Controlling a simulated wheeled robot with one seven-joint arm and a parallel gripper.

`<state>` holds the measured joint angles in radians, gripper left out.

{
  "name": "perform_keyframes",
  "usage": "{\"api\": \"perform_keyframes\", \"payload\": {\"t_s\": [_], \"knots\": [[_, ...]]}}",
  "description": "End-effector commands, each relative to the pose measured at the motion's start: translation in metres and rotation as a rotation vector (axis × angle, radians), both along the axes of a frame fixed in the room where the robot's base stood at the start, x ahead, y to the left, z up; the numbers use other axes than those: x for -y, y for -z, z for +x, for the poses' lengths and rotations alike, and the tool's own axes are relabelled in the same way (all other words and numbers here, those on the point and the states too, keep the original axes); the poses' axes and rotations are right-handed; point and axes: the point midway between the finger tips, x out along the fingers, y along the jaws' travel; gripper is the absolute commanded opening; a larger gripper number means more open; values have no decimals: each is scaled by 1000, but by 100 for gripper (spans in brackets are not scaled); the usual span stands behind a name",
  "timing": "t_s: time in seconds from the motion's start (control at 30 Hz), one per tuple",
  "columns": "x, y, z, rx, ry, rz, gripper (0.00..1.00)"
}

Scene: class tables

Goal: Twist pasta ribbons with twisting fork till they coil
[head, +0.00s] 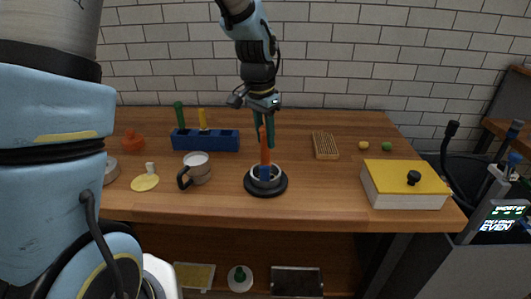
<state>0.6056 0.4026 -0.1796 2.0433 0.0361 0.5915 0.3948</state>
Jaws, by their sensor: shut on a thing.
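My gripper (264,143) points straight down over the middle of the table, its dark green fingers shut on an upright orange stick-like tool (265,155), apparently the twisting fork. Its lower end meets a blue part (265,172) inside a round black dish (265,191). A pale ring shows inside the dish around the blue part. I cannot make out separate pasta ribbons or fork tines. Whether the tool's tip touches the bottom is hidden.
On the wooden table (330,200), a grey mug (198,166) and yellow disc (145,183) stand left. A blue rack (206,141) with green and yellow pegs is behind. A ridged wooden block (325,145) and a yellow-topped box (404,184) are right.

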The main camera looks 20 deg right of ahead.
Motion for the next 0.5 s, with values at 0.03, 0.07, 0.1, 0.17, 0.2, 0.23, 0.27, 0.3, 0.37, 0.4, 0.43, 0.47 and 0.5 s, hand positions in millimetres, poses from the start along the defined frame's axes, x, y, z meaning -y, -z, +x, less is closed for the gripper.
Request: {"api": "perform_keyframes", "payload": {"t_s": [0.03, 0.07, 0.1, 0.17, 0.2, 0.23, 0.27, 0.3, 0.37, 0.4, 0.43, 0.47, 0.5], "knots": [[0, 0, 0, 0, -14, 0, 0], [0, 0, 0, 1, -33, -1, 0], [1, 1, 0, 2, -71, 0, 0], [1, 1, -1, 2, -145, 0, 0], [1, 1, -1, 2, -200, 0, 0], [1, 1, -1, 2, -242, 0, 0], [1, 1, -1, 2, -281, 0, 0], [1, 1, -1, 2, -337, 0, 0], [1, 0, -1, 1, -418, 1, 0], [1, 0, -1, 1, -471, 0, 0], [1, 0, -1, 1, -512, 1, 0], [1, 0, -1, 1, -551, 1, 0], [1, -1, -1, 2, -606, 1, 0]]}}
